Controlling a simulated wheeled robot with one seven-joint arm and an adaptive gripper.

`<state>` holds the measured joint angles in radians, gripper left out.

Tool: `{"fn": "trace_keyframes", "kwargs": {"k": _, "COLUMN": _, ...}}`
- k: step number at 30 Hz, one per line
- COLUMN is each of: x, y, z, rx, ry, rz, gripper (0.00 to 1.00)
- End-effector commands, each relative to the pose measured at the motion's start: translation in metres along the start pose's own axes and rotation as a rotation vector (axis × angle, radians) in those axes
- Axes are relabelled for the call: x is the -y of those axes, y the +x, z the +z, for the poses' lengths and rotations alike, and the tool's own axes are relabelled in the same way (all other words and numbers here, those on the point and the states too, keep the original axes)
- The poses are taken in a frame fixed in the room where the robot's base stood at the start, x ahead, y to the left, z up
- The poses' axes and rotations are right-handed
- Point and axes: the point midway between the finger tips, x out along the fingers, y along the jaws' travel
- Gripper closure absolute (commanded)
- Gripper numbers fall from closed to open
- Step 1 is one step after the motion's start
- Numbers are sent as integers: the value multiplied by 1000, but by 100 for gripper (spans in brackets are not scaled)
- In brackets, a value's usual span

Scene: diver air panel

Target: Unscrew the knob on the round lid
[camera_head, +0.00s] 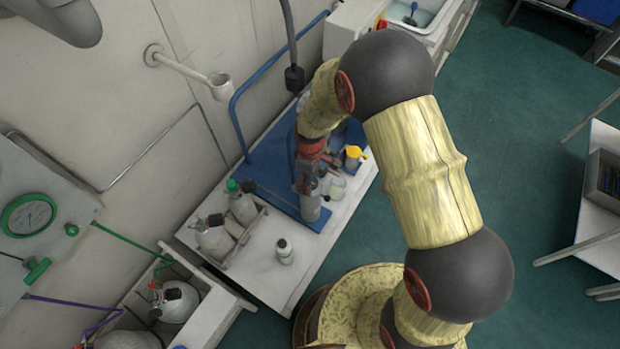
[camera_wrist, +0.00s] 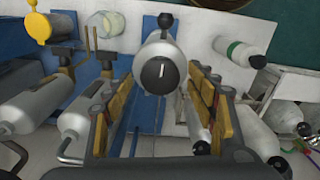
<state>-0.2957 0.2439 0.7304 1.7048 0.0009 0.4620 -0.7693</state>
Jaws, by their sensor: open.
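A dark round knob (camera_wrist: 159,75) with a short white mark sits on the pale grey round lid (camera_wrist: 151,55) in the wrist view. My gripper (camera_wrist: 155,98) is open, with one finger to the left of the knob and one to the right, and visible gaps on both sides. In the head view my gripper (camera_head: 308,168) points down over the blue board, just above an upright grey cylinder (camera_head: 311,204). The knob cannot be made out in the head view; my gripper covers that spot.
A yellow-topped container (camera_head: 354,153) stands close to the right of my gripper. Grey bottles (camera_head: 243,203) stand in a tray to the left. A small white bottle (camera_head: 284,251) stands alone on the bench (camera_head: 262,272). A blue rail (camera_head: 238,128) rises behind.

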Motion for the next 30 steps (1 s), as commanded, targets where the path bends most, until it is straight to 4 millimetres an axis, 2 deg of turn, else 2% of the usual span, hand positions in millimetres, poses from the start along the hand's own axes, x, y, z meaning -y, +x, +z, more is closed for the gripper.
{"fn": "trace_keyframes", "kwargs": {"k": 5, "x": 0, "y": -14, "z": 0, "rx": -1, "ry": 0, "rz": 1, "gripper": 43}}
{"fn": "trace_keyframes", "kwargs": {"k": 18, "x": -1, "y": -98, "z": -1, "rx": -3, "ry": 0, "rz": 3, "gripper": 43}}
{"fn": "trace_keyframes", "kwargs": {"k": 24, "x": 0, "y": -116, "z": -1, "rx": -1, "ry": 0, "rz": 1, "gripper": 43}}
{"fn": "trace_keyframes", "kwargs": {"k": 30, "x": 0, "y": -120, "z": 0, "rx": 0, "ry": 0, "rz": 0, "gripper": 43}}
